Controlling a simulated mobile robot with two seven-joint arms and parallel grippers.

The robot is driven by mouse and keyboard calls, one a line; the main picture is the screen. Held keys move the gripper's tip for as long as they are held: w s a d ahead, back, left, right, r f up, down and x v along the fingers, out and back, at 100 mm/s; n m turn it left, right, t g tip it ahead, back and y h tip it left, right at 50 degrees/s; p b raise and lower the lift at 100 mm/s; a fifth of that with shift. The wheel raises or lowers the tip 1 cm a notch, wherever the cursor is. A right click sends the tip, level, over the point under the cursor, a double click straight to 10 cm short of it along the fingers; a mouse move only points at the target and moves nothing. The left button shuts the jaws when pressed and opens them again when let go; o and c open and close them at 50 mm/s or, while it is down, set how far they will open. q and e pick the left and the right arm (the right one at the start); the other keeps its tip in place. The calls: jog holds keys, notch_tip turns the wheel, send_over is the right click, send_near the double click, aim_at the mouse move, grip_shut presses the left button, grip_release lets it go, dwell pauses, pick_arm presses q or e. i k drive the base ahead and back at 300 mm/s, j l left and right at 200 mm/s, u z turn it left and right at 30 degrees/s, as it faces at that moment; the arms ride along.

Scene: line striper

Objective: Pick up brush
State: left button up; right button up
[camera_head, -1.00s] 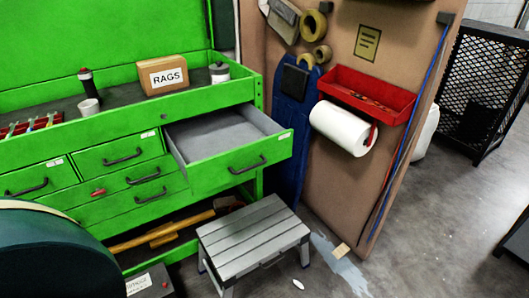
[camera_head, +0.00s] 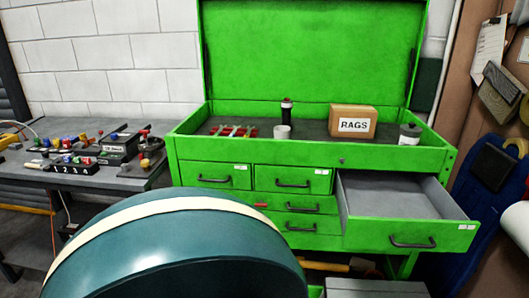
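I cannot make out a brush for certain in the head view. Several small tools with red, green and yellow handles (camera_head: 235,130) lie in the open top tray of the green tool chest (camera_head: 255,153); they are too small to tell whether one is a brush. Neither of my grippers is in view. A large rounded teal shape with a cream band fills the lower middle and hides what is behind it; I cannot tell whether it is part of me.
The tray also holds a box labelled RAGS (camera_head: 353,122), a dark bottle (camera_head: 287,112), a cup (camera_head: 282,132) and a jar (camera_head: 410,134). An open empty drawer (camera_head: 395,200) juts out at right. A grey step stool (camera_head: 375,288) stands below it. A cluttered workbench (camera_head: 90,180) is at left.

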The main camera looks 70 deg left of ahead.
aim_at(44, 168)
jog(key=u, duration=3.85)
jog(key=j+u, duration=0.1)
jog(key=u, duration=0.65)
jog(key=j+u, duration=0.15)
jog(key=u, duration=0.2)
jog(key=i+j+u, duration=0.1)
jog(key=j, duration=0.25)
jog(key=i+j, duration=0.15)
jog(key=j, duration=0.2)
jog(key=i+j+u, duration=0.15)
jog(key=j, duration=0.15)
jog(key=i+j, duration=0.85)
jog(key=i, duration=0.15)
jog(key=i+l+z, duration=0.1)
jog(key=i+z, duration=0.15)
jog(key=i, duration=0.55)
jog(key=i+z, duration=0.3)
jog(key=i, duration=0.5)
